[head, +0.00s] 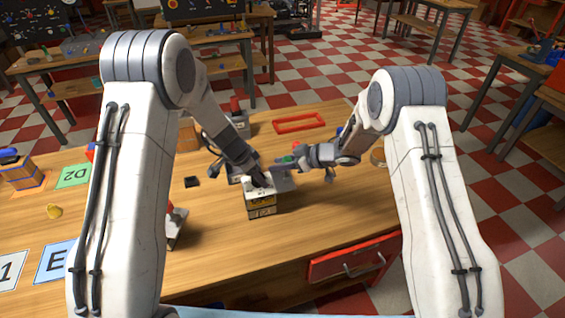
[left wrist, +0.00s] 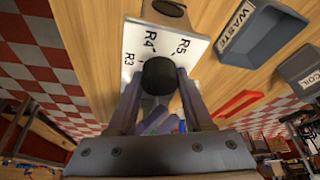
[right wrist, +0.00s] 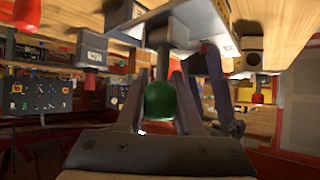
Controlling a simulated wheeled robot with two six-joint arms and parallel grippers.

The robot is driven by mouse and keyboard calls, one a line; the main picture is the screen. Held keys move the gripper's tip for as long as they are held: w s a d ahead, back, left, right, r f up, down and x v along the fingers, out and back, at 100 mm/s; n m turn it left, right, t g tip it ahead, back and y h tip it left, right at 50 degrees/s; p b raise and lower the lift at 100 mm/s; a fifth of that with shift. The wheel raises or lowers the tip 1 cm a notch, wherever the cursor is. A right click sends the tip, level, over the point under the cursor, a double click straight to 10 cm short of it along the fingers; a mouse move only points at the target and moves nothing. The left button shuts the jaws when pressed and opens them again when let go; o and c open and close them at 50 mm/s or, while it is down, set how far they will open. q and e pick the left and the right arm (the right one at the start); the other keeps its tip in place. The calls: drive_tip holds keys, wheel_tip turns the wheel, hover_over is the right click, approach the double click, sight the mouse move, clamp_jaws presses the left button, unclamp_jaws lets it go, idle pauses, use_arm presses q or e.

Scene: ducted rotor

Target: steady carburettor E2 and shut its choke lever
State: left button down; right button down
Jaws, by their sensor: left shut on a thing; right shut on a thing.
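A small block-shaped unit with a pale top (head: 258,188) and a dark, lettered front stands on the wooden table; its lettering is too small to read surely as E2. My left gripper (head: 262,180) comes down on its top. In the left wrist view the left fingers are shut on a black knob (left wrist: 158,76) above a white plate (left wrist: 135,45) marked R3, R4 and R5. My right gripper (head: 290,163) is beside the unit on its right. In the right wrist view its fingers are shut around a green-tipped lever (right wrist: 160,102). The lever's far end is partly hidden.
A red tray (head: 300,123) lies behind on the table. A green D2 card (head: 74,176) lies at left. The table's front right is clear above a red drawer (head: 354,258).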

use_arm(q)
drive_tip(key=shift+d, duration=0.15)
use_arm(e)
drive_tip(key=shift+s+a+n+h, duration=0.2)
drive_tip(key=shift+a+n+h, duration=0.1)
drive_tip(key=shift+a+h, duration=0.15)
drive_tip(key=c, duration=0.5)
unclamp_jaws()
drive_tip(key=shift+c, duration=0.2)
drive_tip(key=shift+d+f, duration=0.1)
drive_tip(key=shift+d, duration=0.1)
drive_tip(key=shift+s+d+r, duration=0.1)
drive_tip(key=shift+d+r, duration=0.2)
drive_tip(key=v, duration=1.1)
drive_tip(key=shift+s, duration=0.15)
drive_tip(key=shift+a+r, duration=0.1)
